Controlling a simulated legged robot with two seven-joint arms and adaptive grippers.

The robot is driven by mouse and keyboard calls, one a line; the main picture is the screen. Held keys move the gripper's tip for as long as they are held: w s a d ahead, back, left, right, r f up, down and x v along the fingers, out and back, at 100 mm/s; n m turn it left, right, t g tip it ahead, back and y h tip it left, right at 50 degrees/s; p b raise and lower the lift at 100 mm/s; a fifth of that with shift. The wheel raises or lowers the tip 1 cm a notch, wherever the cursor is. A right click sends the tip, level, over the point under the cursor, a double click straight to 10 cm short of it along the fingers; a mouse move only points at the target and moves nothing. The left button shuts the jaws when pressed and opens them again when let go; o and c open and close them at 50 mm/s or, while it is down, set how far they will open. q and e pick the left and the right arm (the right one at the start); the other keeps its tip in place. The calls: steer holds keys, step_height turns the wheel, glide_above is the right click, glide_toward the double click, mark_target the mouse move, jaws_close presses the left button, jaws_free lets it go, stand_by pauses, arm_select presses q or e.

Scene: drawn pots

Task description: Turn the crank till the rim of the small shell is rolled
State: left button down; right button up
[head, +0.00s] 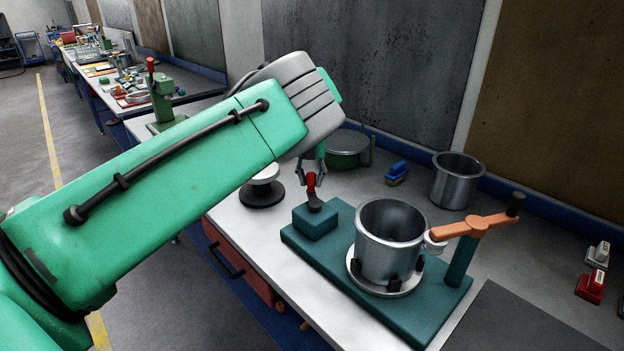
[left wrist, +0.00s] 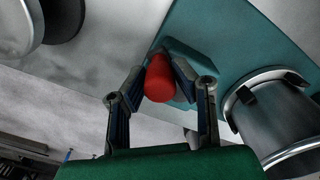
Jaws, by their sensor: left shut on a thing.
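A teal machine base (head: 430,318) stands on the table. A steel shell (head: 385,250) sits upright on its round chuck (head: 372,285), between dark jaws. An orange arm (head: 470,227) on a teal post reaches to the shell's right side, with a pale roller (head: 436,242) by its wall below the rim. The crank's red handle (left wrist: 159,82) rises above a teal block (head: 314,222) at the base's left end. My left gripper (head: 311,178) is shut on this handle; its fingers (left wrist: 160,68) show on both sides in the left wrist view. My right gripper is not in view.
Another steel pot (head: 457,182) stands behind the machine, near a blue brush (head: 397,172) and a green round device (head: 347,150). A white and black round stand (head: 262,190) is left of the crank. Red and white small items (head: 591,287) lie far right.

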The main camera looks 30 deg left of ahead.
arm_select(q)
steer(key=c, duration=1.3)
jaws_free()
step_height(320, 180, up, 12)
steer(key=shift+w+f, duration=0.15)
